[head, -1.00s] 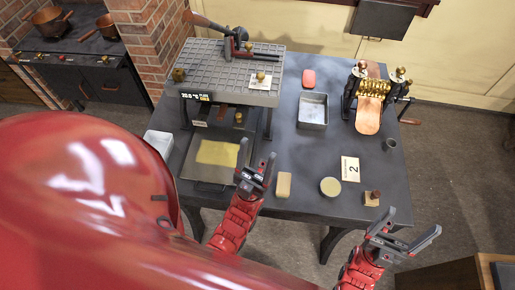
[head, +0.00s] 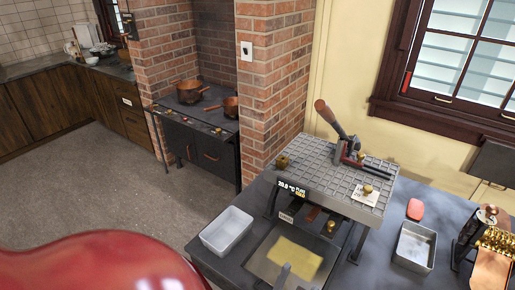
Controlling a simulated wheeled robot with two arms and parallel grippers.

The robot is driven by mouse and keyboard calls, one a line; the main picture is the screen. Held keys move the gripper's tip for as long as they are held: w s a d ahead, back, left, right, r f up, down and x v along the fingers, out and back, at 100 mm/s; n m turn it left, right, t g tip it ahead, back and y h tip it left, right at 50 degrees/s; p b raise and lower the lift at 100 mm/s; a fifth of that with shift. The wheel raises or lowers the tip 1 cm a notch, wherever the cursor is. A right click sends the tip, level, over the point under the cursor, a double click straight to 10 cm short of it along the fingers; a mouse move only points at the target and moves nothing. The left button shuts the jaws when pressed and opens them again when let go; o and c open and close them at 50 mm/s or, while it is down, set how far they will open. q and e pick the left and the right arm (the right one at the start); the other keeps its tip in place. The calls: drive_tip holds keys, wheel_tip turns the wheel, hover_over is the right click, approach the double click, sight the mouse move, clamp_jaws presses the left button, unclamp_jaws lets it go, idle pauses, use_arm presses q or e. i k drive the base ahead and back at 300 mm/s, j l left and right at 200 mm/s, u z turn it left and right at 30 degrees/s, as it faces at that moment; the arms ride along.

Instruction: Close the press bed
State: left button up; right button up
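The press stands on the dark table. Its grey gridded top (head: 330,170) carries a lever (head: 330,117) with a reddish-brown handle, tilted up to the left, and a red clamp-like part. Below is a flat plate with a yellow sheet (head: 294,260), partly cut off by the bottom edge. A small display (head: 293,189) is on the top's front. My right gripper is out of view.
A white tray (head: 228,231) sits left of the press. Right of it are a pink block (head: 415,209), a metal tin (head: 414,246) and a brass roller device (head: 495,241). A brick pillar (head: 270,75) and a stove (head: 205,113) with copper pans stand behind left.

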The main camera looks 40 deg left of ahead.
sight(311, 259)
drive_tip(key=u, duration=1)
drive_tip(key=l+u, duration=0.2)
drive_tip(key=k+j+z, duration=0.45)
drive_tip(key=j, duration=0.15)
drive_tip(key=l+u, duration=0.1)
drive_tip(key=l, duration=0.35)
